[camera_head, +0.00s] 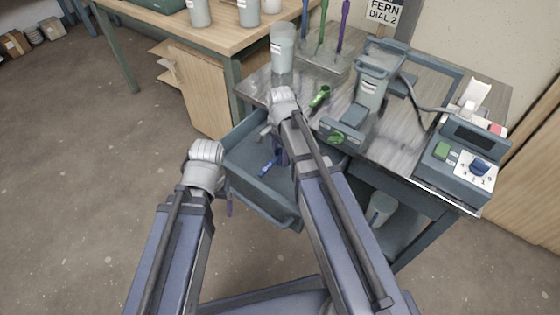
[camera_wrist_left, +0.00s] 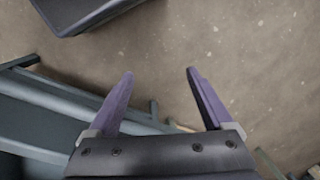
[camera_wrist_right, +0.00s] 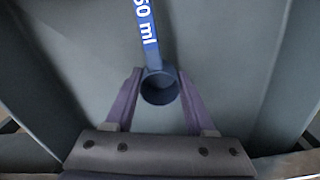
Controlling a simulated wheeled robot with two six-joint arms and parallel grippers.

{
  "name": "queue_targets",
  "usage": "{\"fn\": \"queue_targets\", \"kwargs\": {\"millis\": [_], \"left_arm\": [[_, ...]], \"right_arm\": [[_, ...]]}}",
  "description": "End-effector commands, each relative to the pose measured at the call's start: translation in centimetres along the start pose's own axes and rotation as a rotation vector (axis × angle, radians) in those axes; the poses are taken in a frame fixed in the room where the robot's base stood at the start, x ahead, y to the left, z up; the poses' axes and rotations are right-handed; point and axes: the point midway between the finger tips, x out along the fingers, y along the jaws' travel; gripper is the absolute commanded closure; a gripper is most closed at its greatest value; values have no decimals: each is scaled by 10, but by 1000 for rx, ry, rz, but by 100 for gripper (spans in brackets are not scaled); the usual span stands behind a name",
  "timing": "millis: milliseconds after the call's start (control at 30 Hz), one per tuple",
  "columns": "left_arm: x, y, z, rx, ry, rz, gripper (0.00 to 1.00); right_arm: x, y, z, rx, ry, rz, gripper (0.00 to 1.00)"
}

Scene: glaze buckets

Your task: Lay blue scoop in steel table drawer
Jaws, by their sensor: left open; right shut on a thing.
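The steel table drawer (camera_head: 255,190) is pulled open at the front left of the steel table (camera_head: 395,145). The blue scoop (camera_head: 265,168) shows inside the drawer outline in the head view. My left gripper (camera_wrist_left: 157,72) is open and empty beside the drawer, over the floor.
On the steel table are a green scoop (camera_head: 320,97), a pale bucket (camera_head: 282,48), a rack with coloured handles (camera_head: 325,62), and a control box with a dial (camera_head: 466,165). A wooden table (camera_head: 195,35) stands behind left. Open floor (camera_head: 80,180) lies left.

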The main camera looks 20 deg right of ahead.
Motion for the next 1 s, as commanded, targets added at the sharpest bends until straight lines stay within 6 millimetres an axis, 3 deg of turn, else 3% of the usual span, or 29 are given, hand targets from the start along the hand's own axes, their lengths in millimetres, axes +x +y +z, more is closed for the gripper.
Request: {"fn": "queue_targets", "kwargs": {"millis": [33, 100, 500, 533, 800, 1000], "left_arm": [[13, 1, -1, 0, 0, -1, 15], [17, 1, -1, 0, 0, -1, 15], [19, 1, -1, 1, 0, -2, 15], [18, 1, -1, 1, 0, -2, 15], [17, 1, -1, 1, 0, -2, 15], [17, 1, -1, 1, 0, -2, 15]], "right_arm": [[13, 0, 0, 0, 0, 0, 100], [17, 0, 0, 0, 0, 0, 100], [19, 0, 0, 0, 0, 0, 100], [18, 0, 0, 0, 0, 0, 44], [17, 0, 0, 0, 0, 0, 15], [17, 0, 0, 0, 0, 0, 15]]}}
